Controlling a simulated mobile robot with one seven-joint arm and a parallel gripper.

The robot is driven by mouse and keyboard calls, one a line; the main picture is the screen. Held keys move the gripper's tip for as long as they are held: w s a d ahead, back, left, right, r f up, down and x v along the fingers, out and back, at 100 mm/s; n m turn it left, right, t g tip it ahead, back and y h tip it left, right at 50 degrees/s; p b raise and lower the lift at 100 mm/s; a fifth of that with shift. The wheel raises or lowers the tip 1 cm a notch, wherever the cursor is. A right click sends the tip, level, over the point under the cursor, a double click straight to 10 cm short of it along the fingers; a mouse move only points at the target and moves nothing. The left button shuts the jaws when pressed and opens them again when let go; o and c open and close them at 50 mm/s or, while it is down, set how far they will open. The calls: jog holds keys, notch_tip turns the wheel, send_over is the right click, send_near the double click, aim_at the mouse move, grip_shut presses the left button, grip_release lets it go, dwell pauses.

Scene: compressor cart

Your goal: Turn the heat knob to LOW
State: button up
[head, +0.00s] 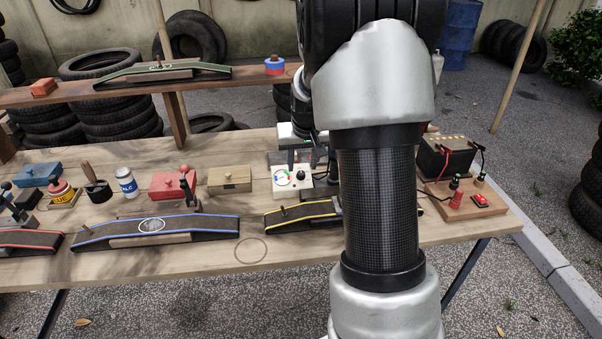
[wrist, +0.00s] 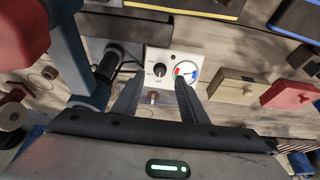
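The heat knob (wrist: 160,70) is a small black knob on a white control box (wrist: 172,55). A round gauge (wrist: 186,71) with red, green and blue marks sits beside it. Small lettering around the knob is too small to read, and I cannot tell where the knob points. My gripper (wrist: 160,82) is open, its two dark fingers apart on either side near the knob; contact is not visible. In the head view the box (head: 291,191) stands on the wooden bench, with the knob (head: 301,175) on its face and my gripper just behind and above it, partly hidden by my arm.
A tan box (head: 230,179) and red box (head: 172,185) stand left of the control box. A yellow-edged ramp (head: 290,215) lies in front. A battery (head: 448,157) and a wooden board with a red switch (head: 480,199) are at right. My arm hides part of the bench.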

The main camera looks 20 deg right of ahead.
aim_at(301, 172)
jog(key=shift+b+x, duration=0.3)
jog(key=shift+x, duration=1.95)
jog(key=shift+c, duration=0.3)
grip_shut()
